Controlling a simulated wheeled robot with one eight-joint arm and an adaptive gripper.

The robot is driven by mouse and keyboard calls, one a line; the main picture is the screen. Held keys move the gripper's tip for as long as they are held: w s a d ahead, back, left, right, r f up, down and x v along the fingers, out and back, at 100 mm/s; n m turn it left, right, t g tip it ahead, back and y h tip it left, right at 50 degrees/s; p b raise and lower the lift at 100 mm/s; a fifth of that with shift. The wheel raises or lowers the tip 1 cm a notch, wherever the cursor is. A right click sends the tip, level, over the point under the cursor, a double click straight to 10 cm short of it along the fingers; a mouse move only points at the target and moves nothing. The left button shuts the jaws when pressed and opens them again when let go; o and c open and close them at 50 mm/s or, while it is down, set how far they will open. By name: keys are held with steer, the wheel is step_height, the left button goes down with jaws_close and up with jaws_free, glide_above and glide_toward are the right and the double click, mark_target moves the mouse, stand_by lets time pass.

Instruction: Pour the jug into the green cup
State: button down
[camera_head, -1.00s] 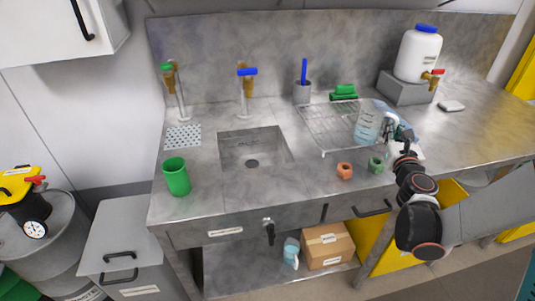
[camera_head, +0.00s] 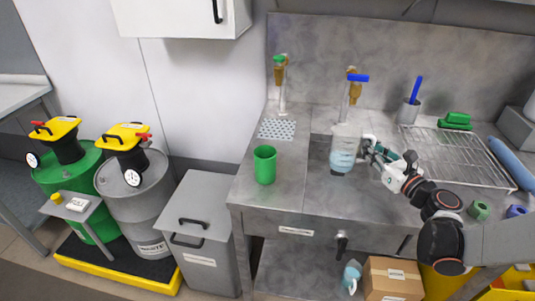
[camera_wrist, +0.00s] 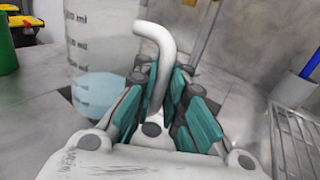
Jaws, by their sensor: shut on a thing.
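The jug (camera_head: 344,150) is clear with pale blue liquid in its lower part, and it is upright. My gripper (camera_head: 369,148) is shut on its handle at the jug's right side. The jug is in front of the sink, right of the green cup. In the wrist view the jug (camera_wrist: 98,50) shows its volume marks, and its white handle runs between the fingers of my gripper (camera_wrist: 165,92). The green cup (camera_head: 265,165) stands upright on the steel counter, left of the jug and apart from it. Its inside bottom is hidden.
Two taps stand behind, one green-handled (camera_head: 281,75) and one blue-handled (camera_head: 354,90). A perforated mat (camera_head: 277,129) lies behind the cup. A wire rack (camera_head: 460,155) is at right. The counter between cup and jug is clear.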

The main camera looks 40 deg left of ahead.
mark_target(341, 152)
steer(key=s+a+n+g, duration=0.1)
steer(key=a, duration=0.1)
steer(key=s+a+f+n+g+y, duration=0.1)
steer(key=s+a+g, duration=0.1)
steer(key=s+a+n+g, duration=0.1)
steer(key=s+a, duration=0.1)
steer(key=shift+s+a+f+y, duration=0.1)
steer(key=shift+a+f+y, duration=0.05)
steer(key=shift+a+y, duration=0.25)
